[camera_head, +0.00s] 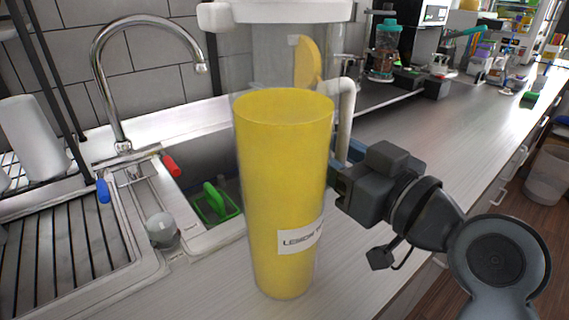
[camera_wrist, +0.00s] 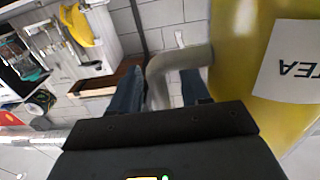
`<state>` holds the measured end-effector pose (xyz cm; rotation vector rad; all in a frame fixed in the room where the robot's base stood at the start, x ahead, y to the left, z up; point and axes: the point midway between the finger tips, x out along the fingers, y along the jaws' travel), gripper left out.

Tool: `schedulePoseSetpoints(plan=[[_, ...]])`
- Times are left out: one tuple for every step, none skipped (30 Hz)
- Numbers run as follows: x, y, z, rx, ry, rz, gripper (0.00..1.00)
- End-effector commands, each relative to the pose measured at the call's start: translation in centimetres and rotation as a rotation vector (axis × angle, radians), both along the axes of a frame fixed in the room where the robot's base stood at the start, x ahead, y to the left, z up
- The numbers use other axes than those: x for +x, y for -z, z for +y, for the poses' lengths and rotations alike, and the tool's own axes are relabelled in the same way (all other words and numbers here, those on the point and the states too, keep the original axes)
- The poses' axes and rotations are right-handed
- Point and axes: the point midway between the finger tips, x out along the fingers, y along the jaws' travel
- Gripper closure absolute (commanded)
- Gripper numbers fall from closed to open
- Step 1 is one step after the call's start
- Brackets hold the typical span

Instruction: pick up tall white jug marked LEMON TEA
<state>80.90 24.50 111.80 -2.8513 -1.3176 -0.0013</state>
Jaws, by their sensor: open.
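The tall jug (camera_head: 280,190) stands on the counter in the middle of the head view. It is clear, filled with yellow drink, with a white lid (camera_head: 285,12) and a pale handle (camera_head: 346,110) on its right side. Its label (camera_head: 299,237) is partly readable; in the wrist view the label (camera_wrist: 290,68) shows "TEA" upside down. My gripper (camera_head: 344,158) is at the jug's right side, by the lower handle. In the wrist view its blue fingers (camera_wrist: 160,92) are apart, with the handle (camera_wrist: 168,65) between them. Contact with the fingers cannot be told.
A sink with a tap (camera_head: 118,90) and a green object (camera_head: 215,202) lies left of and behind the jug. A small clear cup (camera_head: 161,230) stands near the sink edge. The counter (camera_head: 440,145) is mostly bare to the right, with bottles and machines at the back.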

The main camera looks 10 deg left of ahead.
Motion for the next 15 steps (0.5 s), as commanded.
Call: schedulePoseSetpoints(plan=[[0.17,0.01,0.23,0.000,0.000,0.001,0.54],[0.21,0.03,0.28,0.000,0.000,0.001,0.54],[0.25,0.05,0.31,-0.001,0.000,0.001,0.54],[0.26,0.06,0.30,-0.001,0.001,0.001,0.54],[0.25,0.07,0.30,-0.001,0.001,0.001,0.54],[0.25,0.08,0.28,-0.001,0.001,0.001,0.54],[0.25,0.07,0.28,-0.001,0.001,0.001,0.54],[0.25,0.07,0.28,-0.001,0.001,0.001,0.54],[0.25,0.07,0.28,-0.001,0.001,0.001,0.57],[0.24,0.07,0.27,-0.001,0.001,0.001,0.59],[0.24,0.07,0.27,-0.001,0.001,0.001,0.62],[0.24,0.07,0.27,-0.001,0.001,0.001,0.66],[0.23,0.07,0.26,-0.001,0.001,0.001,0.69],[0.23,0.07,0.26,-0.001,0.001,0.001,0.72],[0.23,0.07,0.26,-0.001,0.001,0.001,0.76]])
